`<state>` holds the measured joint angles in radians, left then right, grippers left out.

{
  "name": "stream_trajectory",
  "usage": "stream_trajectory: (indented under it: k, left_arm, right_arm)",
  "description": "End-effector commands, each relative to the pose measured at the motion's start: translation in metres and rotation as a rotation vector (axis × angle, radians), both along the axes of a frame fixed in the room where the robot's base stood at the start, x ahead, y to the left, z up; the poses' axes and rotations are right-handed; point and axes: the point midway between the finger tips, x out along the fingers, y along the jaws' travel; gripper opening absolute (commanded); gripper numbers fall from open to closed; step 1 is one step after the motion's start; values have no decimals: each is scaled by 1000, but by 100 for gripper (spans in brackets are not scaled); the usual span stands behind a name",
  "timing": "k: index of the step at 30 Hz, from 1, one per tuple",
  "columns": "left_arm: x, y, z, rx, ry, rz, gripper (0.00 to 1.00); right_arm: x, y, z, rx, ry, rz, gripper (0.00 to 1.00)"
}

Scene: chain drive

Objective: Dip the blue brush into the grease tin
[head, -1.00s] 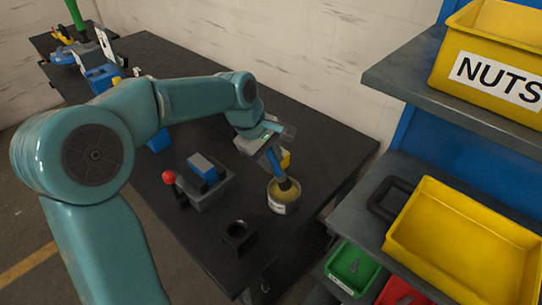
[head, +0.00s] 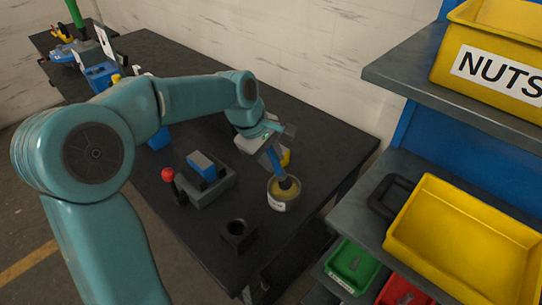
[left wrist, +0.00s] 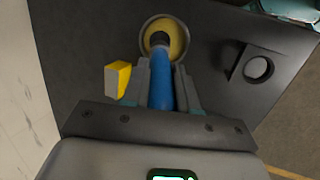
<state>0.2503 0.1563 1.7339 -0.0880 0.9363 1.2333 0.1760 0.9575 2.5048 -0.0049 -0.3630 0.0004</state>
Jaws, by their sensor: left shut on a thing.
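The blue brush (left wrist: 161,92) is held by its handle in my left gripper (left wrist: 160,82), which is shut on it. In the head view my left gripper (head: 272,147) is above the right part of the black bench, and the brush (head: 276,166) points down and slightly right. The grease tin (head: 283,204) is a round, pale tin with yellow grease, standing on the bench. The brush's dark tip is inside the tin's rim, at or in the grease; its exact depth cannot be told. The tin (left wrist: 181,28) also shows in the left wrist view. My right gripper is not in view.
A yellow block (left wrist: 117,79) lies beside the tin. A dark holder with a round hole (head: 238,234) and a fixture with a red-knobbed lever (head: 205,182) stand left of it. Shelves with yellow bins (head: 470,245) are at the right.

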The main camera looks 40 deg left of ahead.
Motion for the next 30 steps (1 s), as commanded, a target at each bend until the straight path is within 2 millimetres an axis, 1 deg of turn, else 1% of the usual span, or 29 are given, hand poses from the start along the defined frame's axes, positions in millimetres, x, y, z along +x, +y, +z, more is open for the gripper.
stream_trajectory:
  k: [30]
  left_arm:
    - [0,0,-13,0,0,0,0]
  right_arm:
    - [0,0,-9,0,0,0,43]
